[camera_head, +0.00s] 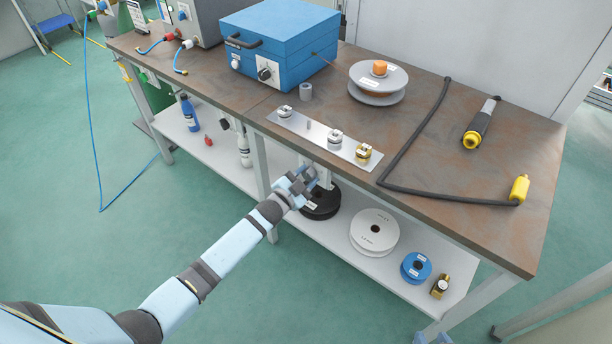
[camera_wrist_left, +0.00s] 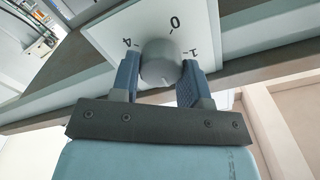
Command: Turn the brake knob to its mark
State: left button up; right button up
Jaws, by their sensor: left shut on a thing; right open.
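The brake knob (camera_wrist_left: 160,62) is a round grey knob on a white plate (camera_wrist_left: 110,32) with printed numbers, 0, 1 and 4 being readable, in the left wrist view. My left gripper (camera_wrist_left: 158,80) is shut on the knob, with one blue finger on each side of it. A pointer line on the knob cannot be made out. In the head view my left gripper (camera_head: 306,178) is just below the front edge of the workbench, and it hides the knob there. My right gripper is not in view.
Several spools, including a white one (camera_head: 374,232), sit on the shelf below.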

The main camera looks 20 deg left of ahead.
dwell(0.3)
pick_arm(q)
jog(key=o, duration=0.9)
jog(key=v, duration=1.4)
jog(key=shift+w, duration=0.1)
